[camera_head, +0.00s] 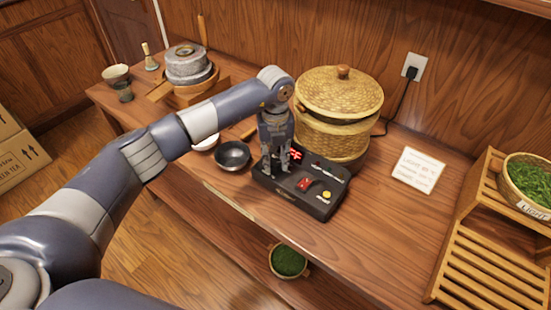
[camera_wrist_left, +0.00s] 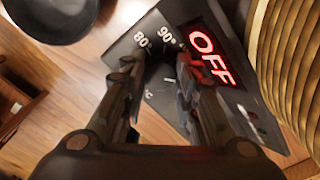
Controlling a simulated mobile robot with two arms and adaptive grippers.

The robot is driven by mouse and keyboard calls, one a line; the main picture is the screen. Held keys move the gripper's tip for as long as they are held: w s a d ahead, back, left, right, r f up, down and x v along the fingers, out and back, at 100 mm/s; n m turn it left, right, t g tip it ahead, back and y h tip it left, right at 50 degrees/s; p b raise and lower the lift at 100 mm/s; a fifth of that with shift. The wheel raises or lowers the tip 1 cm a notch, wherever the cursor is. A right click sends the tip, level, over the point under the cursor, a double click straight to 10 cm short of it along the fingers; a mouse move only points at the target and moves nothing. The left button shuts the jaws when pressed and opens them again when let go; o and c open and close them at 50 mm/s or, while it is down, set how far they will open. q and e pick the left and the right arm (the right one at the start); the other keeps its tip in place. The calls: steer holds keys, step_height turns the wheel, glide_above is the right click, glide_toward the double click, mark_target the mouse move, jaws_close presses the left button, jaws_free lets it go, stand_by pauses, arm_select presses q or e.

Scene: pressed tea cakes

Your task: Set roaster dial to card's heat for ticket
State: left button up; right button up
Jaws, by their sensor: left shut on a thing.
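The roaster is a woven, lidded basket (camera_head: 338,105) with a black control panel (camera_head: 322,205) in front of it. The panel's red display (camera_wrist_left: 211,57) reads OFF in the left wrist view. Printed marks 80° and 90° show around the dial. My left gripper (camera_head: 275,168) points down over the panel's left part and is shut on the dial, which its fingers mostly hide; the gripper also shows in the left wrist view (camera_wrist_left: 163,72). A white card (camera_head: 418,171) with several lines lies right of the roaster; its first line seems to start with LIGHT, the figures are too small to read surely.
A dark bowl (camera_head: 232,155) sits left of the panel, close to my arm. A stone mill (camera_head: 188,66) stands farther left. A wooden rack (camera_head: 490,262) at right holds a basket of green leaves (camera_head: 530,180) labelled LIGHT. Another green-filled bowl (camera_head: 288,260) is below the counter.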

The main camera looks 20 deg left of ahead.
mark_target(275, 162)
arm_select(q)
steer(key=shift+n, duration=1.1)
steer(key=o, duration=1.1)
steer(key=shift+r, duration=4)
